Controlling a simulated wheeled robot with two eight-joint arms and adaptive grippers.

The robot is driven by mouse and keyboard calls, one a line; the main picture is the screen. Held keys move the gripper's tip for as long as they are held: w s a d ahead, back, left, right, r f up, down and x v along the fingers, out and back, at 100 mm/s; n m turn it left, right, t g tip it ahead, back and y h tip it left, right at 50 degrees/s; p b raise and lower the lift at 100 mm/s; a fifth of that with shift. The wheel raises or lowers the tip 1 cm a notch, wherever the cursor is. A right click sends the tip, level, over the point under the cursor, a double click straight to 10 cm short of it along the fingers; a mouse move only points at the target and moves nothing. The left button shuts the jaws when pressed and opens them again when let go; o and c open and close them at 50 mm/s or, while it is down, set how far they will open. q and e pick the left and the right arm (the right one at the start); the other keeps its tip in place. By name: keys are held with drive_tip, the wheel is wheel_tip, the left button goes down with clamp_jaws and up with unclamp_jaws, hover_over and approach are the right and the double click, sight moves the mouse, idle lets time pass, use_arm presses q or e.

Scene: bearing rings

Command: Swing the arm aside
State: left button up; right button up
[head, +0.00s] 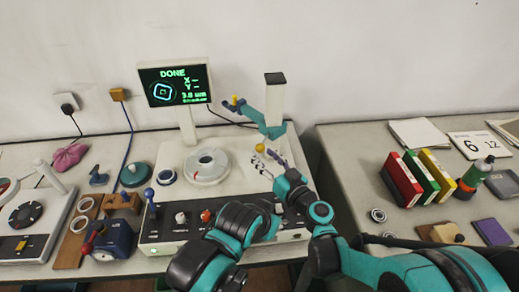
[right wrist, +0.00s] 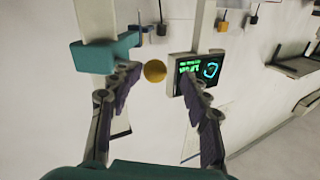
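The swing arm (head: 262,122) is a teal link on a white column (head: 275,98) at the back right of the measuring machine. It points left and back; its teal part also shows in the right wrist view (right wrist: 105,53). A yellow ball knob (head: 260,147) is at its near side, and in the right wrist view the knob (right wrist: 154,71) appears between the fingertips. My right gripper (head: 270,160) is open, just in front of the knob, without visible contact. My left gripper is not visible. A white round stage (head: 206,165) with a ring stands clear, left of the swing arm.
The screen (head: 174,84) reads DONE. Knobs and a blue-topped lever (head: 150,196) line the machine's front. Loose rings, a blue box (head: 111,240) and a wooden block stand left. Red, green and yellow binders (head: 401,177) and a bottle (head: 475,175) stand on the right table.

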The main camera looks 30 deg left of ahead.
drive_tip(key=v, duration=0.8)
drive_tip(key=shift+w, duration=0.3)
drive_tip(key=shift+d, duration=0.15)
